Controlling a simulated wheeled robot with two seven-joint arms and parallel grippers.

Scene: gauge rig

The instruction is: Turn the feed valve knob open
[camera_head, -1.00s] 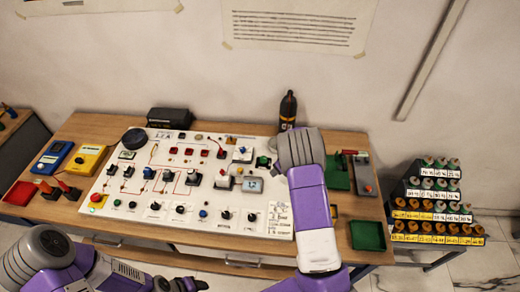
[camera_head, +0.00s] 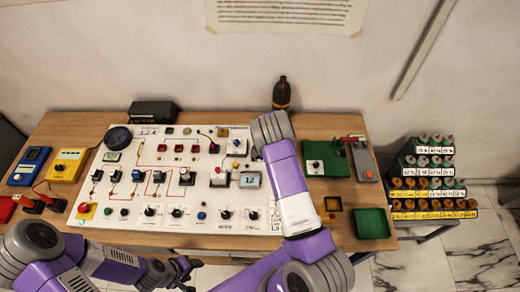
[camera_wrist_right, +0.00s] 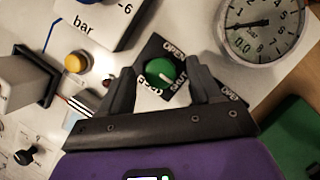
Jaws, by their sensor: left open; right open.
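The feed valve knob (camera_wrist_right: 160,71) is round and green, on a dark plate lettered OPEN and SHUT, in the right wrist view. Its white pointer mark points down and right, toward the SHUT lettering. My right gripper (camera_wrist_right: 160,84) is open, with one finger on each side of the knob; I cannot tell whether they touch it. In the head view my right arm hides this knob and the right fingertips. My left gripper (camera_head: 186,270) is open and empty, in front of the near edge of the white panel (camera_head: 130,231).
A dial gauge (camera_wrist_right: 262,30) stands close to the right gripper. A yellow button (camera_wrist_right: 76,62) and a box lettered "bar" (camera_wrist_right: 98,18) lie to its left. Switches and knobs crowd the panel. A dark bottle (camera_head: 281,94) stands behind; a green tray (camera_head: 372,223) lies at right.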

